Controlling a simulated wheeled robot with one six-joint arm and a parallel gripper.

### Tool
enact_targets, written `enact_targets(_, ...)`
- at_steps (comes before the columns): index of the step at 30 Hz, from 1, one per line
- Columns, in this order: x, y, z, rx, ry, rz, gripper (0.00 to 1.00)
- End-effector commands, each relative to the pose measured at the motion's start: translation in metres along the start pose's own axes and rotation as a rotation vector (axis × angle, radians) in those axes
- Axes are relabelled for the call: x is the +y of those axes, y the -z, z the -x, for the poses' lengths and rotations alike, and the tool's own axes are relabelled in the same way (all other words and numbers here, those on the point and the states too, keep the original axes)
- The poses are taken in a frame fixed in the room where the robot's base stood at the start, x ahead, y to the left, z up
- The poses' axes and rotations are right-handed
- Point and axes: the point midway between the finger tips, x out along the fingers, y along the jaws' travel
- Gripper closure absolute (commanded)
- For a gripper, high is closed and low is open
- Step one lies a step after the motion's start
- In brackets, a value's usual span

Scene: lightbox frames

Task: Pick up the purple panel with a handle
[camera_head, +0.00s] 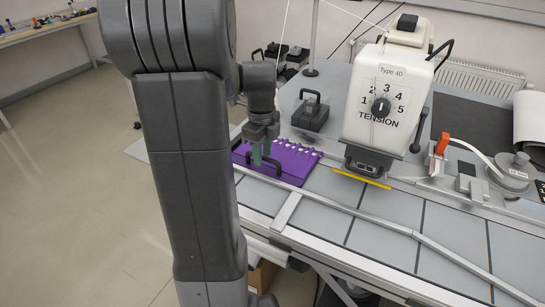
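The purple panel (293,165) lies flat near the left front edge of the grey table. It has a dark handle (264,164) near its left side and a row of small pale parts along its far edge. My gripper (261,155), with greenish fingers, points down just over the handle. The fingers overlap the handle in this view, and I cannot tell whether they touch it or are closed on it.
A white machine (397,90) marked "Type 40" and "TENSION" stands right of the panel. A dark box with a handle (310,114) sits behind the panel. A metal rail (366,215) runs along the table front.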

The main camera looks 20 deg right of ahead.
Motion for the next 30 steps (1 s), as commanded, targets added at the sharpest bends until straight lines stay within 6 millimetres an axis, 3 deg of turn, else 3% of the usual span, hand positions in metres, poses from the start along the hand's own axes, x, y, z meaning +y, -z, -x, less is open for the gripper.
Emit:
enact_targets(4, 0.001, 0.0, -0.018, 0.001, -0.002, 0.0, 0.67)
enact_targets(12, 0.0, 0.0, -0.022, -0.001, 0.001, 0.0, 0.67)
enact_targets(13, 0.0, 0.0, -0.022, -0.001, 0.001, 0.0, 0.69)
enact_targets(18, 0.0, 0.0, -0.022, 0.0, 0.001, 0.0, 1.0)
enact_targets(30, -0.001, 0.0, -0.014, -0.001, 0.003, 0.0, 1.0)
